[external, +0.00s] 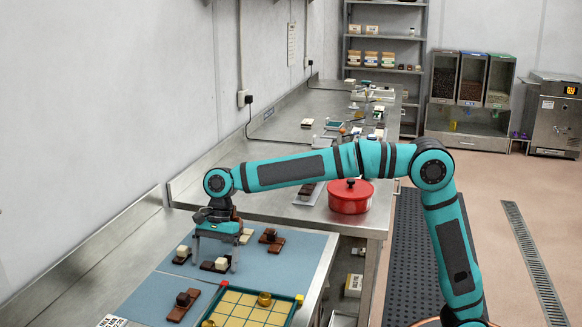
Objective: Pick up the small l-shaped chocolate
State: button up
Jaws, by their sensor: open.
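Several small blocky chocolates lie on a blue mat (292,262) on the steel bench. One dark and white piece (216,265) sits directly below my gripper (215,262). Another dark and white piece (182,255) is just left of it, and a brown piece (271,237) is to the right. A brown piece with a dark block (183,305) lies nearer the front. I cannot tell for sure which one is the small l-shaped chocolate. My gripper points down, open, with its fingers apart around or just above the dark and white piece; contact is unclear.
A green tray (300,299) with yellow squares and small knobs stands at the front right of the mat. A red lidded pot (350,196) stands on the bench behind. The wall (110,120) closes off the left side.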

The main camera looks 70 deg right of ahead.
jog(key=shift+c, duration=0.5)
jog(key=c, duration=1)
